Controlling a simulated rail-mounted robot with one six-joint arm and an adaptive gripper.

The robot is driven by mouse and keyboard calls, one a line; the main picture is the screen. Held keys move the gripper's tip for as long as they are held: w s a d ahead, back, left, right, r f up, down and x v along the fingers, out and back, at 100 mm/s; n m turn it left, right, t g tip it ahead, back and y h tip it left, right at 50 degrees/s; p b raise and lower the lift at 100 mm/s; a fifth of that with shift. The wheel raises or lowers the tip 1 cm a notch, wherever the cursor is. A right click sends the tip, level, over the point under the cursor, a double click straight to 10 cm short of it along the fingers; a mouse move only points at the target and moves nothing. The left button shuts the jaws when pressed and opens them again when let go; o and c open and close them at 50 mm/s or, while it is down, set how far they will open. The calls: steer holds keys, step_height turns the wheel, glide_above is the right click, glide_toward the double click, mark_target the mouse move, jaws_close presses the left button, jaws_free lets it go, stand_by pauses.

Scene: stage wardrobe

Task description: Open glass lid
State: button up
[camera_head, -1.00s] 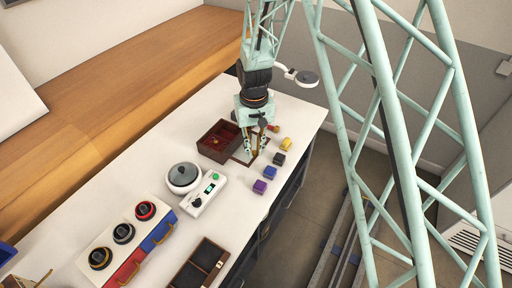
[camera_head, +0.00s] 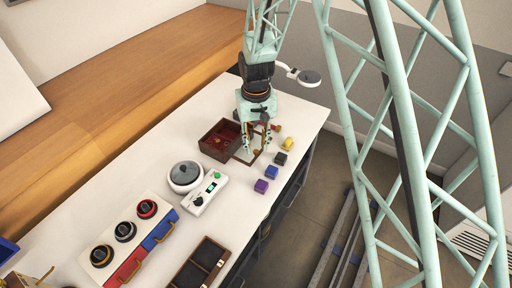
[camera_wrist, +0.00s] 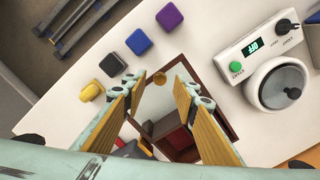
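The dark wooden box with a red inside (camera_head: 214,146) stands at the table's right part in the head view. A wood-framed glass lid (camera_head: 246,158) shows on its right side, below my gripper (camera_head: 252,146); I cannot tell its exact tilt. The red-lined box (camera_wrist: 172,134) is partly hidden by a finger. My gripper (camera_wrist: 163,82) is open, its fingers apart on either side of the knob, with no clear contact.
Purple (camera_head: 261,186), blue (camera_head: 271,172), black (camera_head: 281,158) and yellow (camera_head: 287,144) blocks line the table edge beside the lid. A round scale-like device (camera_head: 185,176) with a control panel (camera_head: 204,194) stands left of them. A dark tray (camera_head: 203,264) lies nearer.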

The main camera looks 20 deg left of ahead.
step_height(320, 180, up, 10)
stand_by(0.6)
steer(key=shift+d+r, duration=0.1)
steer(key=shift+r, duration=0.1)
stand_by(0.4)
steer(key=s+d+r+m+t, duration=0.1)
steer(key=s+d+r, duration=0.4)
steer(key=d+r, duration=0.7)
steer(key=s+d+r+m+t, duration=0.1)
steer(key=s+d+r+m, duration=0.1)
steer(key=s+d+r, duration=0.7)
steer(key=s+d+r+m+t, duration=0.1)
steer(key=s+d+r, duration=0.4)
steer(key=s+d, duration=0.4)
steer(key=s+d+r+m+t, duration=0.1)
steer(key=s+d+r, duration=0.4)
steer(key=s+d, duration=0.4)
steer(key=s, duration=0.5)
steer(key=shift+s+r+m, duration=0.15)
steer(key=shift+s+m, duration=0.05)
steer(key=shift+m, duration=0.1)
